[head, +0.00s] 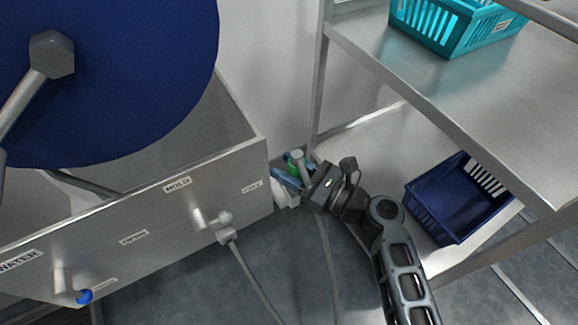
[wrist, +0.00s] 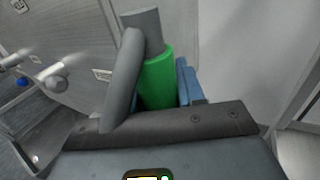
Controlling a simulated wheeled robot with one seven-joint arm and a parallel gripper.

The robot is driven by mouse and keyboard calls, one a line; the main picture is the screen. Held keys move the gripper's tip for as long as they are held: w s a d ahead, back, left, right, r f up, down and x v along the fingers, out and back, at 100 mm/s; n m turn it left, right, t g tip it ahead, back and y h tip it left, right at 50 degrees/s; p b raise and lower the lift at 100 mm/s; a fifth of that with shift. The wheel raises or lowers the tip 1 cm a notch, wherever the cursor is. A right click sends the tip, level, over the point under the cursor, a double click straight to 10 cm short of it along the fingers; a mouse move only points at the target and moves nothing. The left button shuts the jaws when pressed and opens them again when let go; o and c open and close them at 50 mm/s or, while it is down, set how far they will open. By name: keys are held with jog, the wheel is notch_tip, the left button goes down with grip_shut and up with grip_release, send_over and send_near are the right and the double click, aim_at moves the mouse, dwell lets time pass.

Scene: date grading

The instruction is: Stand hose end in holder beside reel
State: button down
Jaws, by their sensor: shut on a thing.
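The hose end shows in the wrist view as a green grip (wrist: 158,80) with a grey tip (wrist: 143,30) above it and a grey curved piece beside it. My gripper (head: 293,174) is shut on the green grip, with blue fingers on either side. In the head view the green part is small and partly hidden by my fingers. A grey hose (head: 326,250) runs down from near my gripper to the floor. The reel (head: 120,80) is a large blue disc at upper left. A pale block (head: 286,196) sits just below my fingers; I cannot tell whether it is the holder.
A steel panel (head: 150,230) with labels, a tap (head: 210,217) and a blue-tipped outlet (head: 84,296) stands left of my gripper. A metal shelf (head: 430,90) on the right holds a teal basket (head: 455,30) above and a navy crate (head: 455,205) below. Floor in front is mostly clear.

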jog(key=shift+f+b, duration=0.75)
jog(key=shift+f, duration=0.35)
jog(key=c, duration=0.7)
grip_release()
jog(key=shift+o, duration=0.5)
jog(key=shift+a, duration=0.1)
jog(key=shift+s+f, duration=0.1)
jog(key=shift+s, duration=0.1)
jog(key=p+v, duration=0.1)
jog(key=v, duration=0.6)
jog(key=shift+d+p, duration=0.35)
jog(key=shift+d, duration=0.2)
jog(key=shift+w, duration=0.1)
